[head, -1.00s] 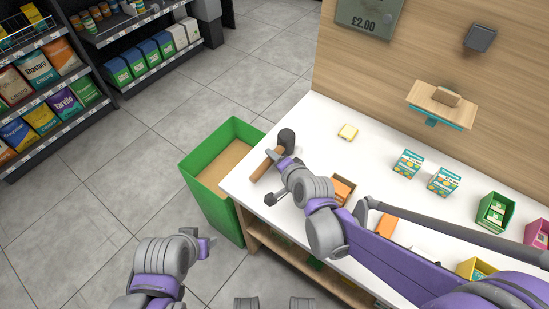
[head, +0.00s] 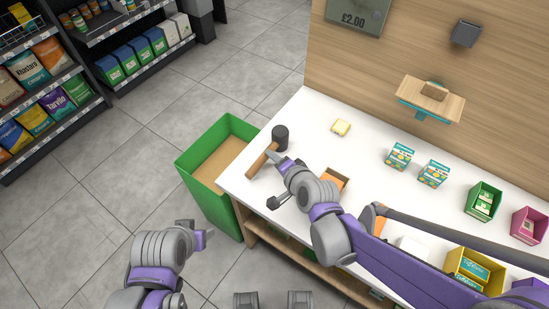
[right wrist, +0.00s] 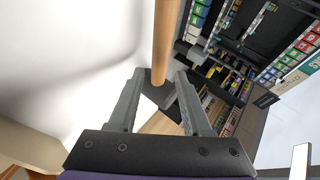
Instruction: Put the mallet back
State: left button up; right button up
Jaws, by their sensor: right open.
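The mallet (head: 280,138) has a dark head and a wooden handle. It lies on the white counter (head: 312,118) near the left end, its handle pointing toward the front left edge. My right gripper (head: 271,181) is open beside the handle, on its near right side, and appears empty. In the right wrist view the wooden handle (right wrist: 163,40) runs down from the top to the open fingers (right wrist: 160,80); whether they touch it I cannot tell. My left gripper (head: 203,236) hangs low in front of the counter; its jaws are not clear.
A green bin (head: 204,196) stands against the counter's left end. A small wooden shelf (head: 431,98) is on the wall. Floor at left is clear.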

jog(key=o, duration=0.6)
jog(key=shift+c, duration=0.2)
jog(key=p+v, duration=0.2)
jog(key=v, duration=0.8)
jog(key=shift+s+r+p, duration=0.2)
jog(key=shift+s+p, duration=0.1)
jog(key=shift+s, duration=0.05)
jog(key=shift+d, duration=0.1)
jog(key=s+d+n+g+h+p, duration=0.2)
jog(key=s+d+n+g+h, duration=0.2)
jog(key=s+d+n, duration=0.5)
jog(key=s+d+h, duration=0.1)
jog(key=d, duration=0.2)
jog(key=shift+f+g, duration=0.35)
jog(key=shift+g, duration=0.05)
